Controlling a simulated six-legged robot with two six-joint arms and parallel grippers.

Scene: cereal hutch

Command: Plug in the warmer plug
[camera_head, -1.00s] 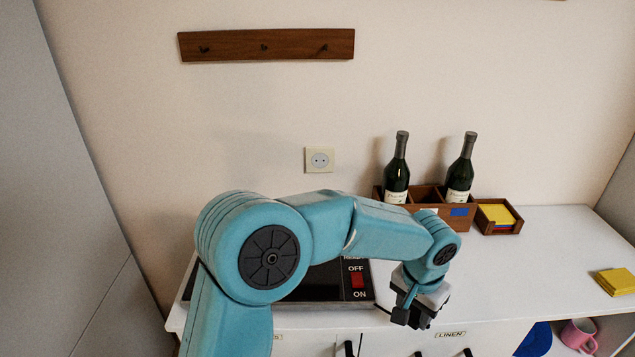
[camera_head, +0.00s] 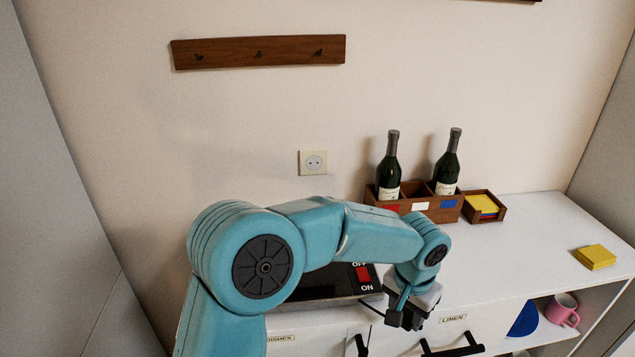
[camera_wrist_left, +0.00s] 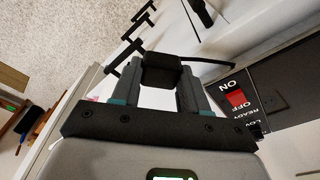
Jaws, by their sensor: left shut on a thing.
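The wall socket (camera_head: 313,162) is a cream square plate with two holes, on the wall behind the counter. My left gripper (camera_head: 400,318) is low over the counter's front edge, at the right of the warmer. In the left wrist view its fingers are shut on a black block, the warmer plug (camera_wrist_left: 161,72), with a black cord running from it toward the warmer. The warmer (camera_head: 330,284) is a dark flat plate with a red switch (camera_head: 362,274) between OFF and ON labels; my left arm hides much of it. My right gripper is not in view.
A wooden crate (camera_head: 415,206) with two bottles and a small box of cards (camera_head: 484,207) stand at the back of the counter. Yellow cards (camera_head: 594,257) lie at right. A pink mug (camera_head: 562,310) sits on the shelf below. A hook rail (camera_head: 258,51) is on the wall.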

